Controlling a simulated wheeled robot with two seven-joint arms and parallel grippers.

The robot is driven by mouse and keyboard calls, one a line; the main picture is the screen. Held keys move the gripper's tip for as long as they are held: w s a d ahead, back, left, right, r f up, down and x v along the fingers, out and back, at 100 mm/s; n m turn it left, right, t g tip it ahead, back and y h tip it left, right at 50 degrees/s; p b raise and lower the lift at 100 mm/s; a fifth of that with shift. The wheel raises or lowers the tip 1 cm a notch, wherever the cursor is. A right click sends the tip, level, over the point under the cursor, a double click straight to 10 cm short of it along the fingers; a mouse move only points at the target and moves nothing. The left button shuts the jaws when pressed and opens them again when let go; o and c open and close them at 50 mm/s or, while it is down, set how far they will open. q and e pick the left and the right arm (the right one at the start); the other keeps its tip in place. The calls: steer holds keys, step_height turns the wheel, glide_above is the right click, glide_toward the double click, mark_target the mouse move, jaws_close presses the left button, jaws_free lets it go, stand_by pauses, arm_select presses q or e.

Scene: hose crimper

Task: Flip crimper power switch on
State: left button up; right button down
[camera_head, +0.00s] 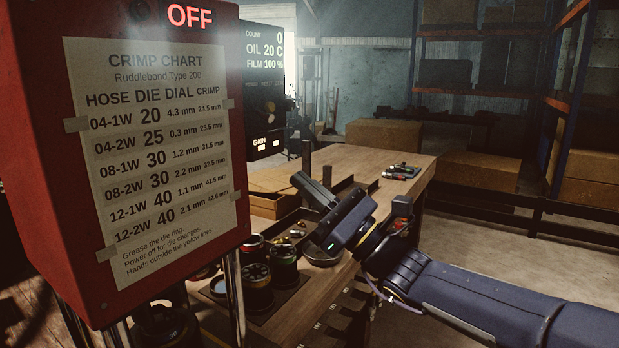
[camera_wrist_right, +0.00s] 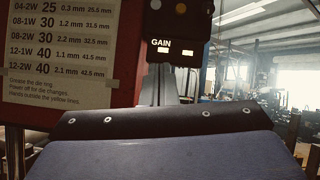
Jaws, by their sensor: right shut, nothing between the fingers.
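The red crimper (camera_head: 150,20) fills the left of the head view, with a red OFF sign (camera_head: 190,16) lit at its top. A crimp chart (camera_head: 155,150) is taped to its face. Its red side and the chart also show at the left of the wrist view (camera_wrist_right: 95,110). I cannot make out a power switch in either view. My right gripper (camera_head: 311,188) is shut and empty, over the workbench to the right of the crimper and apart from it. In the wrist view its blue body covers the bottom, and the fingertips are hidden. My left gripper is out of view.
A black box marked GAIN (camera_head: 265,130) stands behind the crimper, below a status screen (camera_head: 264,48). The wooden workbench (camera_head: 350,160) holds dark cans (camera_head: 257,280) and small parts. Shelves with cartons (camera_head: 475,60) stand at the back right. The floor at right is clear.

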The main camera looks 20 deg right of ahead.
mark_target(258, 140)
steer(key=p+x, duration=0.2)
steer(key=x, duration=0.5)
steer(key=shift+a+r, duration=0.15)
steer(key=shift+r, duration=0.2)
steer(key=shift+s+d+r+p, duration=0.1)
steer(key=shift+s+r+p, duration=0.25)
steer(key=shift+r, duration=0.2)
steer(key=shift+s+d+r+p, duration=0.1)
steer(key=shift+s+r+p, duration=0.1)
steer(key=shift+r+p, duration=0.25)
steer(key=shift+s+r, duration=0.2)
steer(key=shift+r, duration=0.25)
